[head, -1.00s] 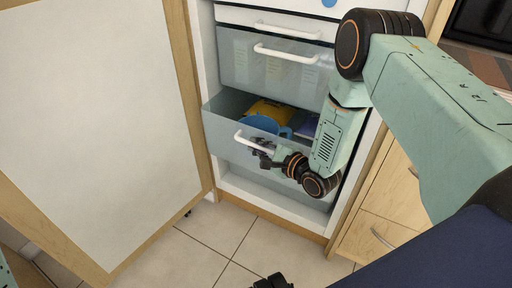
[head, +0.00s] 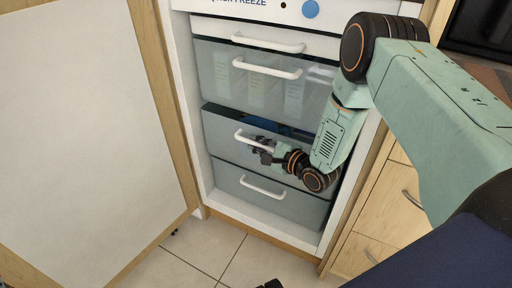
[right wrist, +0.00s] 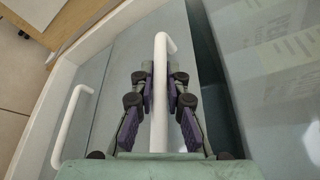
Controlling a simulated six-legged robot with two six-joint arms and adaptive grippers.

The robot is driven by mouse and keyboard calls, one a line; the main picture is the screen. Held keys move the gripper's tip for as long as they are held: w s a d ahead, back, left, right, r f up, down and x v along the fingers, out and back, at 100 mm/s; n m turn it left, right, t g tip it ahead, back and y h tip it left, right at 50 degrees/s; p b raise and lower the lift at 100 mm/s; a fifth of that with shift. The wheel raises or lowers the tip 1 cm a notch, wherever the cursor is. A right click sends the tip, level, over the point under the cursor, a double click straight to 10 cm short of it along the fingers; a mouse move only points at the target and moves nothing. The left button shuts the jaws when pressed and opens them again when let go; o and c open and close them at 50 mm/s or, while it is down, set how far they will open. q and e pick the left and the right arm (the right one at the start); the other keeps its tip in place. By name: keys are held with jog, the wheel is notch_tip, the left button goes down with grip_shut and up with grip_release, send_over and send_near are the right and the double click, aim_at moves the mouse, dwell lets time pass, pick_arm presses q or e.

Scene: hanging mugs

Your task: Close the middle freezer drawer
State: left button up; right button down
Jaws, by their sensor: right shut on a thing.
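My arm hides the drawer's right part. A small black piece at the bottom edge of the head view may be my left gripper; its fingers cannot be made out.
The upper drawer (head: 215,72) and the lower drawer (head: 228,176) are shut in the white freezer frame. The open freezer door (head: 85,130) stands at the left. Wooden cabinets (head: 395,200) are at the right. The tiled floor (head: 205,257) in front is clear.

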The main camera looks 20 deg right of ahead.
jog(key=shift+w+d, duration=0.35)
jog(key=shift+d, duration=0.2)
pick_arm(q)
jog(key=shift+w+d, duration=0.2)
jog(key=shift+d, duration=0.05)
pick_arm(e)
jog(key=c, duration=1.6)
grip_release()
jog(key=shift+c, duration=0.2)
jog(key=shift+o, duration=0.2)
jog(key=r, duration=0.3)
jog(key=w+r, duration=0.1)
jog(key=r, duration=0.1)
jog(key=shift+r, duration=0.2)
jog(key=r, duration=0.2)
jog(key=s+r, duration=0.1)
jog(key=r, duration=0.1)
jog(key=shift+s+r, duration=0.2)
jog(key=shift+r, duration=0.05)
jog(key=shift+c, duration=0.2)
jog(key=shift+w, duration=0.25)
pick_arm(q)
jog(key=shift+a, duration=0.1)
pick_arm(e)
jog(key=shift+a+r, duration=0.1)
